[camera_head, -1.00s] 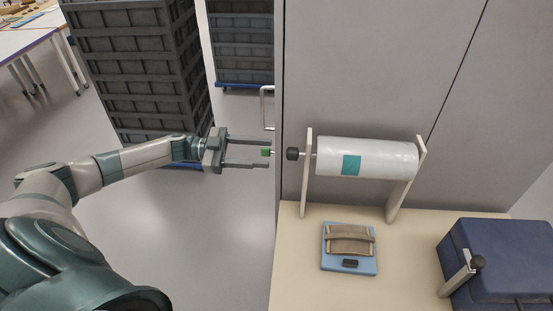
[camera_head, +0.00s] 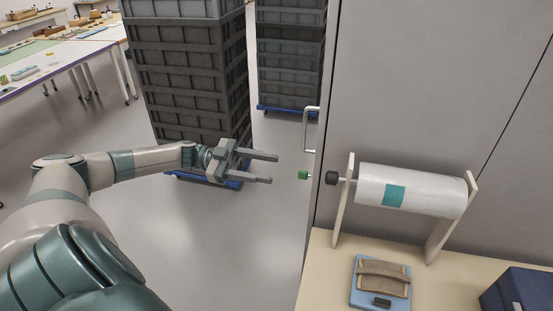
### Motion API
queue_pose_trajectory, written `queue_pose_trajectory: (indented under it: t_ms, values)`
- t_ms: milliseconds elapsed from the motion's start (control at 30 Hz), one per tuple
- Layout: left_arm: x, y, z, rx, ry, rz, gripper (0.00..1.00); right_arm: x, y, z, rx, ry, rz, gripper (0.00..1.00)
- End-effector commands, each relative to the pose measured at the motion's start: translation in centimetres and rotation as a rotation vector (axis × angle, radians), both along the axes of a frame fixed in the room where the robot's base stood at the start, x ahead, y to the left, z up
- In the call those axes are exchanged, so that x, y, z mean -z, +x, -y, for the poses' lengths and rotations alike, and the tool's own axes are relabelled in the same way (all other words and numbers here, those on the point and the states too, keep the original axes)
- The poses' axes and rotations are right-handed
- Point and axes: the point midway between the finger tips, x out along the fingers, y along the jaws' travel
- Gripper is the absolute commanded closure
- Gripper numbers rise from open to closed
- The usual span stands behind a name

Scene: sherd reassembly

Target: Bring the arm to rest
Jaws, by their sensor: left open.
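My left gripper (camera_head: 272,169) is open and empty, held in the air over the floor, left of the bench. My left arm (camera_head: 110,168) comes in from the left and is stretched forward, bent at the elbow. My right gripper is out of view.
A white roll (camera_head: 425,190) with a teal label stands in a holder on the bench (camera_head: 325,290). Grey crate stacks (camera_head: 195,80) stand behind my gripper.

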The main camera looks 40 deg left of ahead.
Motion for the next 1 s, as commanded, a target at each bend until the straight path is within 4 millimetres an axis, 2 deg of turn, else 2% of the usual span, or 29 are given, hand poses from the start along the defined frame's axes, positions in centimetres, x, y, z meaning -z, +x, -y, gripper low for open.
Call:
queue_pose_trajectory:
  t_ms: [333,467,533,667,767,800,933,1000]
  values:
    - [0.5,0.2,0.0,-0.012,-0.001,0.001,0.53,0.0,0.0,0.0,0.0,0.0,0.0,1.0]
    - [2.4,1.2,-0.1,-0.068,-0.006,0.002,0.53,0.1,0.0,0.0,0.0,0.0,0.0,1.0]
    - [4.4,2.0,-0.3,-0.123,-0.006,0.001,0.53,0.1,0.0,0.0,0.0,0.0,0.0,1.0]
    - [10.1,3.8,-0.9,-0.274,0.0,-0.015,0.53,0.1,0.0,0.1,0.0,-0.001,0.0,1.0]
    - [15.9,4.6,-1.5,-0.418,0.021,-0.05,0.53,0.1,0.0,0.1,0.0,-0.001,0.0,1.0]
    - [18.5,4.7,-1.8,-0.475,0.034,-0.069,0.53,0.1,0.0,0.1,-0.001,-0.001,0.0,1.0]
    - [26.6,3.8,-2.3,-0.642,0.09,-0.15,0.53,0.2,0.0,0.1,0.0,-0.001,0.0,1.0]
    - [30.9,2.5,-2.4,-0.718,0.126,-0.203,0.53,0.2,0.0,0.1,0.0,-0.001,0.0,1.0]
